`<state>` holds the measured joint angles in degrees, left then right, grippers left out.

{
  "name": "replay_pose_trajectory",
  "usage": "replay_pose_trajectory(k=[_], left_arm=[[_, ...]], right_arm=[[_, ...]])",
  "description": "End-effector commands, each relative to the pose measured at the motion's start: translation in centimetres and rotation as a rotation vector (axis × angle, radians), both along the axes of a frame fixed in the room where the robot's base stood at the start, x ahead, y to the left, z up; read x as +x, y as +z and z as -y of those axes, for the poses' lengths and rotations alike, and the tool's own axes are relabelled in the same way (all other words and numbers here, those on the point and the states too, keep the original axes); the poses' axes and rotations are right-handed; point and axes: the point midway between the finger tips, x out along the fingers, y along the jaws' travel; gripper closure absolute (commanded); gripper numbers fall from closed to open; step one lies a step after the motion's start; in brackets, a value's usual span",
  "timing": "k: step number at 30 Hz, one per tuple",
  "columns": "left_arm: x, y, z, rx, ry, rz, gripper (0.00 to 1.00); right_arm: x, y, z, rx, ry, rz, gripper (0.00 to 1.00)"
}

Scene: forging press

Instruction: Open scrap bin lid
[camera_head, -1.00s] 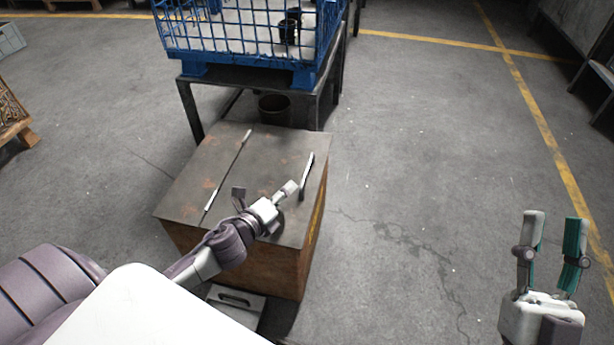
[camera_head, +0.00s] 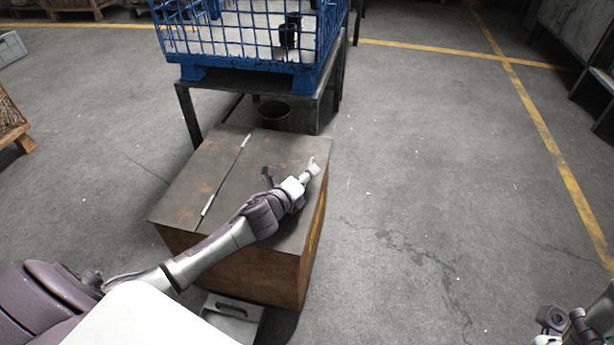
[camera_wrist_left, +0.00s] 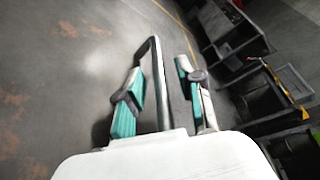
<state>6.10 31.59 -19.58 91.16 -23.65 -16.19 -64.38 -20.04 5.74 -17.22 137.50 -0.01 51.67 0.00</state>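The scrap bin (camera_head: 285,278) is a rusty brown box with a flat grey lid (camera_head: 222,180), which lies shut on top. My left gripper (camera_head: 291,170) is over the right part of the lid, at the handle, and largely hides it in the head view. In the left wrist view the handle (camera_wrist_left: 158,85), a dark bar, stands between the two spread fingers of my left gripper (camera_wrist_left: 160,69), with gaps on both sides. My right gripper (camera_head: 566,318) is at the bottom right corner, partly cut off, away from the bin; its opening is unclear.
A blue wire crate (camera_head: 250,45) stands on a dark metal table (camera_head: 250,88) behind the bin. A grey box with a handle (camera_head: 232,312) lies in front. The floor to the right is clear.

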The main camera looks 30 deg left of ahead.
Motion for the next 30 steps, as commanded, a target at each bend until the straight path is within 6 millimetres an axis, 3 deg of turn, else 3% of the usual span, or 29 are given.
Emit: replay_pose_trajectory(k=[1,8,30], left_arm=[[-0.01,0.0,0.01,0.0,0.0,0.0,0.63],[-0.03,-0.01,0.01,0.0,0.0,0.0,1.0],[-0.07,0.96,-0.15,-0.033,-0.001,0.011,1.0]], right_arm=[[0.01,0.01,0.0,0.0,0.0,0.0,0.6],[0.02,-0.01,-0.02,0.0,0.0,-0.001,0.6],[0.13,0.56,-0.04,-0.002,0.0,-0.007,0.6]])
